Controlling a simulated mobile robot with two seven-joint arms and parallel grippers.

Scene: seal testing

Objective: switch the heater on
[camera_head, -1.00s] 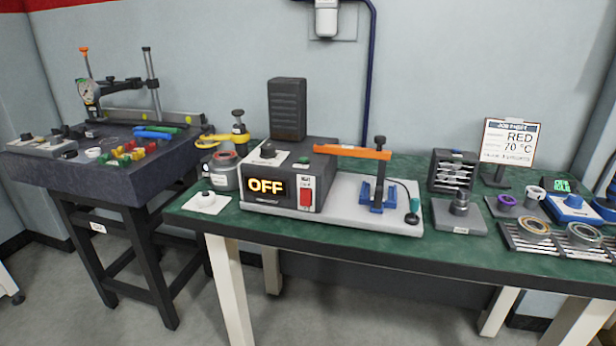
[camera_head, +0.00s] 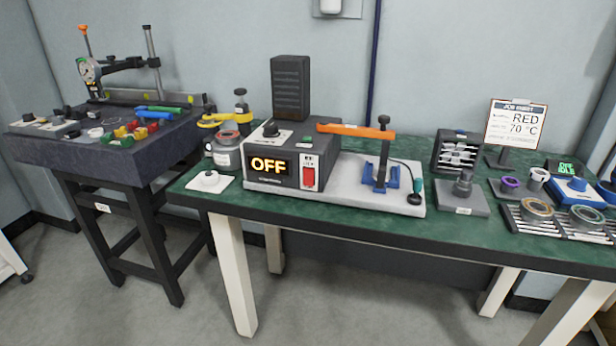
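The heater (camera_head: 292,185) is a dark grey box on the green-topped table. Its display (camera_head: 269,165) reads OFF in orange. A red rocker switch (camera_head: 309,177) sits on its front face, right of the display. A dark knob (camera_head: 270,130) and a small green button are on its top. An orange bar (camera_head: 356,130) reaches from the heater's top to a post on a blue base (camera_head: 380,178). Neither of my grippers is in the picture.
A job sheet sign (camera_head: 514,124) reads RED 70 °C. Rings, a rack and small devices stand at the right of the green table (camera_head: 330,221). A grey pot (camera_head: 227,153) is left of the heater. A dark stone-topped table (camera_head: 100,165) with tools stands further left.

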